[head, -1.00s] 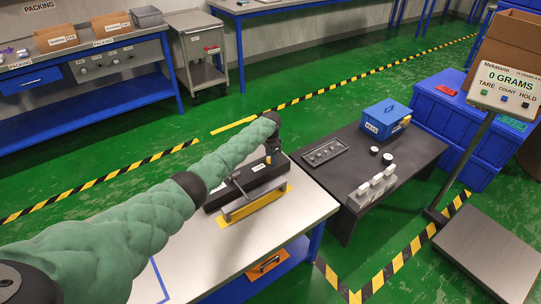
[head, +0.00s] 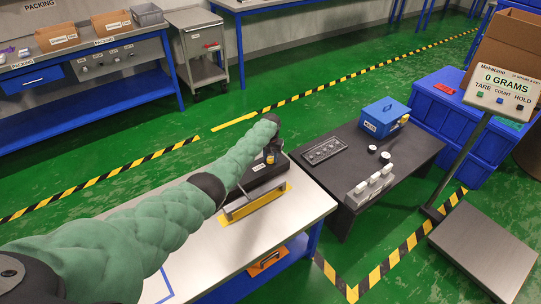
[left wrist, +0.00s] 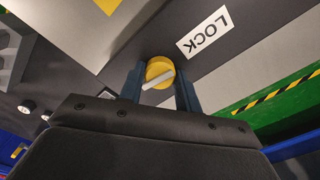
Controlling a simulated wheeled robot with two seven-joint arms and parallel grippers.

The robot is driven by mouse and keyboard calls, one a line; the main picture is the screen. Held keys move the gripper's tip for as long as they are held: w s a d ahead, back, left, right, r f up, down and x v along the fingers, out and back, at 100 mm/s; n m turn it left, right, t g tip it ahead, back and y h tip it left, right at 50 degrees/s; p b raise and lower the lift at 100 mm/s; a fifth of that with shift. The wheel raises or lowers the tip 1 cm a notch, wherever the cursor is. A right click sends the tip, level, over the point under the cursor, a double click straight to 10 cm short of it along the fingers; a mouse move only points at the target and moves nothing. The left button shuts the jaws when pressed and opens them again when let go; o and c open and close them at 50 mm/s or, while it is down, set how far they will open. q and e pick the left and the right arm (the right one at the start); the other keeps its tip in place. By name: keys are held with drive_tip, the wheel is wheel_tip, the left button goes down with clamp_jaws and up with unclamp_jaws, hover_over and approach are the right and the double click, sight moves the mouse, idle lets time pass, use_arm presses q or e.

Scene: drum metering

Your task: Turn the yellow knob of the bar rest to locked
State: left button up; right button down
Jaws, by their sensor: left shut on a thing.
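The yellow knob (left wrist: 160,70) of the bar rest sits between my left gripper's two dark fingers (left wrist: 160,88) in the left wrist view. A pale pointer bar crosses its face at a slant. A white LOCK label (left wrist: 203,33) lies on the dark surface beside it. In the head view the dark bar rest (head: 256,178) stands on the steel bench, partly hidden by my left arm. My left gripper (head: 270,156) reaches down at its far end, and a bit of yellow shows there. The left gripper is shut on the knob. My right gripper is out of view.
A grey bar with a yellow strip (head: 255,205) lies along the bar rest's near side. A dark table (head: 345,208) to the right bears a blue box (head: 384,117), a tray and white-topped items. The bench's (head: 285,230) near part is clear.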

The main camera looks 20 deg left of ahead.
sight(271, 158)
use_arm(q)
drive_tip(key=shift+r+n+p, duration=0.1)
drive_tip(key=shift+n+p, duration=0.2)
drive_tip(key=shift+n, duration=0.7)
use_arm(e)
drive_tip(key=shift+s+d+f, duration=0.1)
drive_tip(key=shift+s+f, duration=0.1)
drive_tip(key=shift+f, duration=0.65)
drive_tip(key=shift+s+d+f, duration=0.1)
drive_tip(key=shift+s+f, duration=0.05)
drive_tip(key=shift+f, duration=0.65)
use_arm(q)
drive_tip(key=shift+w, duration=0.1)
drive_tip(key=o, duration=1)
drive_tip(key=shift+c, duration=0.2)
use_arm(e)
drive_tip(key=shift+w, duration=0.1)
use_arm(q)
wheel_tip(271, 158, up, 4)
drive_tip(key=shift+f, duration=0.2)
wheel_tip(271, 158, up, 3)
drive_tip(key=shift+r+b, duration=0.1)
drive_tip(key=shift+b, duration=0.3)
drive_tip(key=shift+r, duration=0.4)
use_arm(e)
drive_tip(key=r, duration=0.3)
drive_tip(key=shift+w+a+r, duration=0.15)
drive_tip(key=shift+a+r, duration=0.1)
